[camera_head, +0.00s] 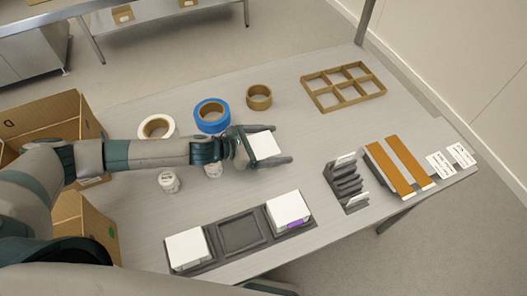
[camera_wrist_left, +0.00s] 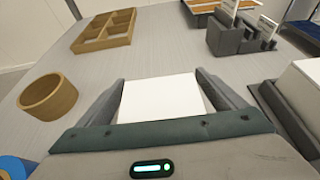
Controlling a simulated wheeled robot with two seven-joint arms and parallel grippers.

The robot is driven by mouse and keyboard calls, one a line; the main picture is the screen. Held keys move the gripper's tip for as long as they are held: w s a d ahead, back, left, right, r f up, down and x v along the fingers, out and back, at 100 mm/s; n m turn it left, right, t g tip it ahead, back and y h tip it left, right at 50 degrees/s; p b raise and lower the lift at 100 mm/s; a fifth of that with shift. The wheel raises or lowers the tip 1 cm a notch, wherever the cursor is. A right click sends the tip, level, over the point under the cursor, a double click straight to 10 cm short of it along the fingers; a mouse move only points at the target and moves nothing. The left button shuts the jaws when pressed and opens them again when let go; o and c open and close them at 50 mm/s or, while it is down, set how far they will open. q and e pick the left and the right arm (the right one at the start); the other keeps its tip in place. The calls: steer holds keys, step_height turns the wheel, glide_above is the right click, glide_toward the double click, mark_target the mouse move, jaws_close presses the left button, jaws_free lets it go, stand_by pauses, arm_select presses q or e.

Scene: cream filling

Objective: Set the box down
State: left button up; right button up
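A white box (camera_head: 264,145) sits between the fingers of my left gripper (camera_head: 283,143), over the middle of the table. In the left wrist view the box (camera_wrist_left: 162,98) fills the space between the two fingers, and the gripper appears shut on it. Whether the box touches the table is hard to tell. A dark tray (camera_head: 241,233) with three places lies near the front edge, below my left gripper in the head view. Its middle place is empty. White boxes stand in its left place (camera_head: 187,248) and right place (camera_head: 287,209); the right one shows purple on its side. My right gripper is not in view.
Rolls of white (camera_head: 156,127), blue (camera_head: 212,115) and brown tape (camera_head: 258,97) stand behind my left arm. A brown divider frame (camera_head: 343,88) lies at the back. A dark slotted rack (camera_head: 346,185) stands right of the tray. Cardboard boxes (camera_head: 47,122) are at left.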

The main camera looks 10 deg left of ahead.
arm_select(q)
steer(key=c, duration=1)
steer(key=shift+o, duration=0.2)
steer(key=shift+r, duration=0.2)
steer(key=shift+r+b, duration=0.4)
steer(key=shift+r, duration=1.45)
steer(key=d+r+b, duration=0.2)
steer(key=d+r, duration=0.5)
steer(key=d, duration=0.4)
steer(key=shift+s+d, duration=0.3)
steer(key=shift+s, duration=0.15)
